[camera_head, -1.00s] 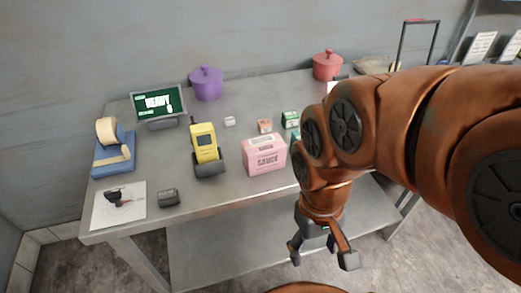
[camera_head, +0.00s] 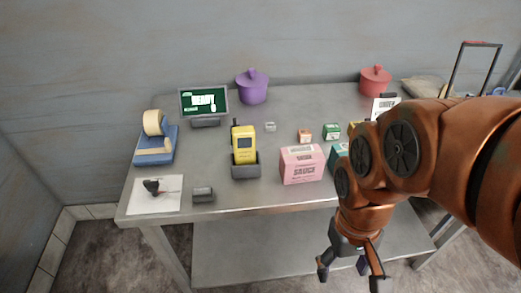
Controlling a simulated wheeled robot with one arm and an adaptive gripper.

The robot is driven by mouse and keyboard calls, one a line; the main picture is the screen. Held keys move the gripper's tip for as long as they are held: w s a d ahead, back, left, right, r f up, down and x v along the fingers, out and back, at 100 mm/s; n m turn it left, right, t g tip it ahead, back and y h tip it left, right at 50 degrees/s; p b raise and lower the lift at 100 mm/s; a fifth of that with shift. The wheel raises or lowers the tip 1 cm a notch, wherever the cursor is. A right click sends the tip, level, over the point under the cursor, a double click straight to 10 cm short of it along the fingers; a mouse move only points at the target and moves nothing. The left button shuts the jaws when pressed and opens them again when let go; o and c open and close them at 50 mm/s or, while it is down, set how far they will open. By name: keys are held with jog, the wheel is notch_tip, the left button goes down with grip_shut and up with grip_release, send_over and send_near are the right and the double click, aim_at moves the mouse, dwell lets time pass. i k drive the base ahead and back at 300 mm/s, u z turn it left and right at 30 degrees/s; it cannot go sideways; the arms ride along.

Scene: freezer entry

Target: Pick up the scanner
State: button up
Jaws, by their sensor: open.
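The scanner (camera_head: 243,143) is a yellow handheld device with a dark screen and a short black antenna. It stands upright in a dark grey cradle (camera_head: 246,171) on the metal table (camera_head: 225,199), left of the pink sauce box. My gripper (camera_head: 350,277) hangs at the lower right, below and in front of the table's front edge. Its fingers point down, spread apart with nothing between them. It is well away from the scanner, to its right and nearer to me. The scanner's lower end is hidden in the cradle.
A pink sauce box (camera_head: 302,166) stands right of the cradle, with small boxes (camera_head: 305,135) behind. Left are a tape dispenser (camera_head: 155,140), a paper sheet (camera_head: 154,195) and a small dark block (camera_head: 203,194). A display (camera_head: 204,103) and purple pot (camera_head: 252,86) stand behind.

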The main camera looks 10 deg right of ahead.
aim_at(244, 138)
jog(key=u, duration=2.6)
jog(key=k, duration=0.95)
jog(key=u, duration=0.3)
